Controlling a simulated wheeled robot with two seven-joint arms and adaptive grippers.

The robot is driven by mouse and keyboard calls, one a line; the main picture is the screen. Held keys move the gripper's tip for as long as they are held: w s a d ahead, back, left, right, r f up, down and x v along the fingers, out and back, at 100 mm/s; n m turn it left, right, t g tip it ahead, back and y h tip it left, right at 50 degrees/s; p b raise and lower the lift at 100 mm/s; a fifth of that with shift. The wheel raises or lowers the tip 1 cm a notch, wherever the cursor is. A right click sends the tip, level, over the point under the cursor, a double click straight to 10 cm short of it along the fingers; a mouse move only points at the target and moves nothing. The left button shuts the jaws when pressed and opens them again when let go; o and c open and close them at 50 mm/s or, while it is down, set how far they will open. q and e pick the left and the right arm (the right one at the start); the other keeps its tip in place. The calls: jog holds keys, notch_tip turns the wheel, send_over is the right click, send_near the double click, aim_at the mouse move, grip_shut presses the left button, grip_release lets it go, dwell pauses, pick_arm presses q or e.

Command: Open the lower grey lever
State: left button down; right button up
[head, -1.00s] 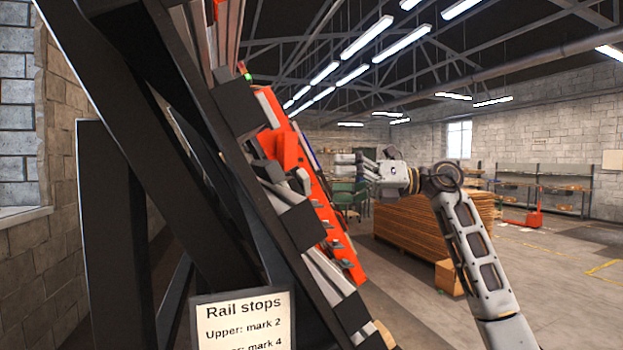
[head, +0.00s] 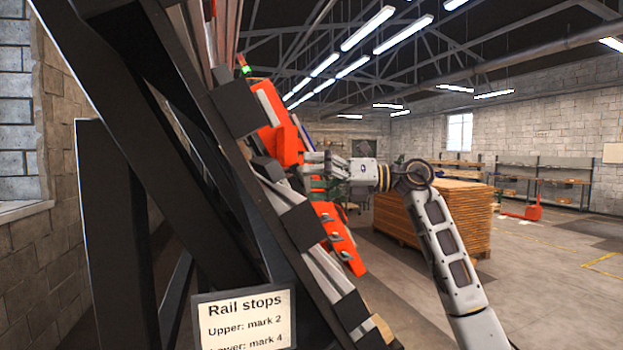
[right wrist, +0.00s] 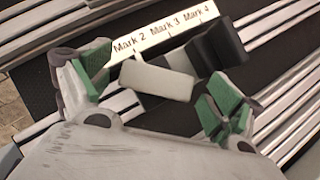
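My right gripper (head: 318,162) reaches in from the right, level with the sloping black frame and close to its orange part. In the right wrist view the gripper (right wrist: 158,92) is open, its green-padded fingers wide apart. A light grey rounded bar (right wrist: 158,81), which looks like the grey lever, lies between the fingers, apart from both pads. A black block (right wrist: 218,55) stands at its right end. A strip with Mark 2, Mark 3 and Mark 4 (right wrist: 165,33) runs behind it. I cannot clearly make out the lever in the head view. My left gripper is not in view.
The orange machine part (head: 283,135) runs along the sloping black frame (head: 215,150). A sign (head: 243,320) reads Rail stops, Upper: mark 2, Lower: mark 4. A stack of boards (head: 445,215) stands behind my right arm.

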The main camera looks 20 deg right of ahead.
jog(key=c, duration=0.9)
jog(key=shift+o, duration=0.2)
jog(key=shift+n+g+y+b, duration=0.5)
jog(key=shift+n+g+y, duration=0.3)
jog(key=shift+n, duration=1.1)
jog(key=shift+n+g, duration=0.6)
jog(key=shift+n, duration=0.2)
jog(key=shift+n+g+y, duration=0.3)
jog(key=shift+n, duration=0.2)
jog(key=o, duration=1)
jog(key=shift+w, duration=0.1)
jog(key=shift+d, duration=0.1)
